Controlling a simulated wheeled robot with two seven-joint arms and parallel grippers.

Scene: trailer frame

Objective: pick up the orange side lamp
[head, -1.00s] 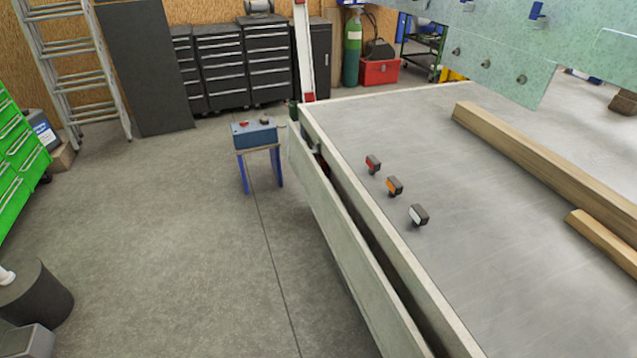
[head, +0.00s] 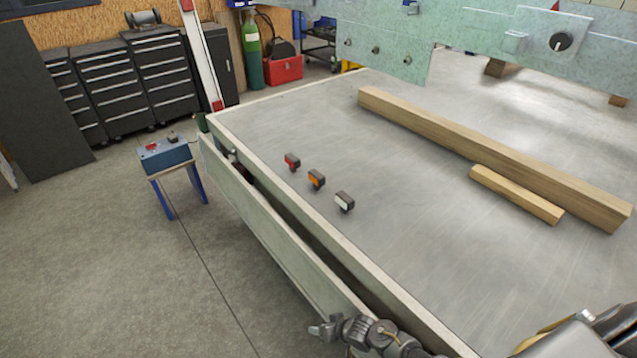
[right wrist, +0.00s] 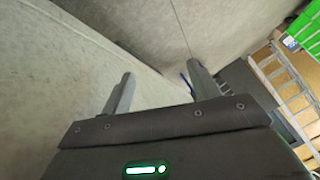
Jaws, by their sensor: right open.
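The orange side lamp (head: 316,179) is a small dark block with an orange face on the grey trailer bed (head: 430,250), near its left edge. It is the middle one of three lamps, between a red lamp (head: 292,161) and a white lamp (head: 344,201). My right gripper (head: 322,329) is low in the head view, by the trailer's side board, well in front of the lamps and apart from them. The right wrist view shows its fingers (right wrist: 160,82) open and empty, with no lamp in sight. My left gripper is not in view.
A long wooden beam (head: 480,151) and a short one (head: 516,194) lie on the bed to the right. The side board (head: 275,240) hangs along the bed's left edge. A blue box (head: 165,155) sits on a small stool beside the trailer. The bed around the lamps is clear.

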